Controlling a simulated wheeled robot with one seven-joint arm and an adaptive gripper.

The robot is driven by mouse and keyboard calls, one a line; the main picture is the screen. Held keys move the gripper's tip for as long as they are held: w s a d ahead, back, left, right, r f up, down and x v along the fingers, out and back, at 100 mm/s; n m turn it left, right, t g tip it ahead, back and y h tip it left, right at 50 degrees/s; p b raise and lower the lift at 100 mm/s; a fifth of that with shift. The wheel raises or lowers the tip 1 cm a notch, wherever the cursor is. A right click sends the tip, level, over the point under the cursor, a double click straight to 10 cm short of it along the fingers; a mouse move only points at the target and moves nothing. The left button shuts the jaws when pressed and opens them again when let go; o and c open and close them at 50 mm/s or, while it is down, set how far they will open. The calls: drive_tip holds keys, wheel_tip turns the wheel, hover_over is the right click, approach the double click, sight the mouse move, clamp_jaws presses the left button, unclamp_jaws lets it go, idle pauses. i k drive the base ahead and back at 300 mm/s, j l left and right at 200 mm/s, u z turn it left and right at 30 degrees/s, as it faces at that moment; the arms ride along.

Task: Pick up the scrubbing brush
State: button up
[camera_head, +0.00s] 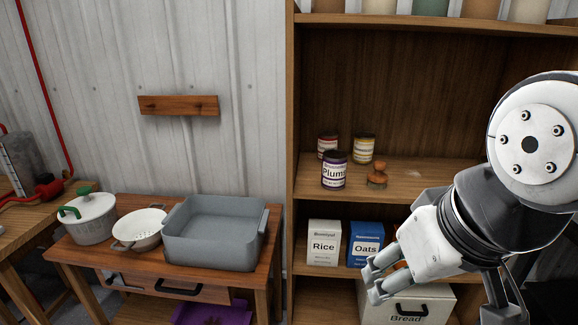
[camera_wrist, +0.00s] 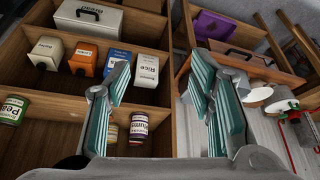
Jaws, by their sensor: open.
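The scrubbing brush (camera_head: 377,174) looks like a small brown brush with a rounded knob on top. It stands on the middle shelf, just right of a dark jar labelled Plum (camera_head: 335,172). My gripper (camera_head: 374,282) is open and empty, in front of the lower shelf, below the brush and apart from it. In the wrist view, the open fingers (camera_wrist: 162,80) with teal pads point toward the shelves. The Plum jar (camera_wrist: 138,128) shows between them; I cannot make out the brush there, and it may be hidden behind a finger.
Two more jars (camera_head: 364,148) stand behind the Plum jar. Rice (camera_head: 324,244) and Oats (camera_head: 366,240) boxes stand on the lower shelf, above a Bread bin (camera_head: 420,301). The shelf's upright side (camera_head: 290,130) is left. A side table holds a grey pan (camera_head: 210,250), colander and pot.

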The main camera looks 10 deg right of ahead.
sight(377, 179)
drive_tip(key=i+l, duration=0.3)
drive_tip(key=i+l+z, duration=0.1)
drive_tip(key=i+l, duration=0.15)
drive_tip(key=i, duration=0.3)
drive_tip(key=i+l, duration=0.25)
drive_tip(key=i, duration=0.15)
drive_tip(key=z, duration=0.05)
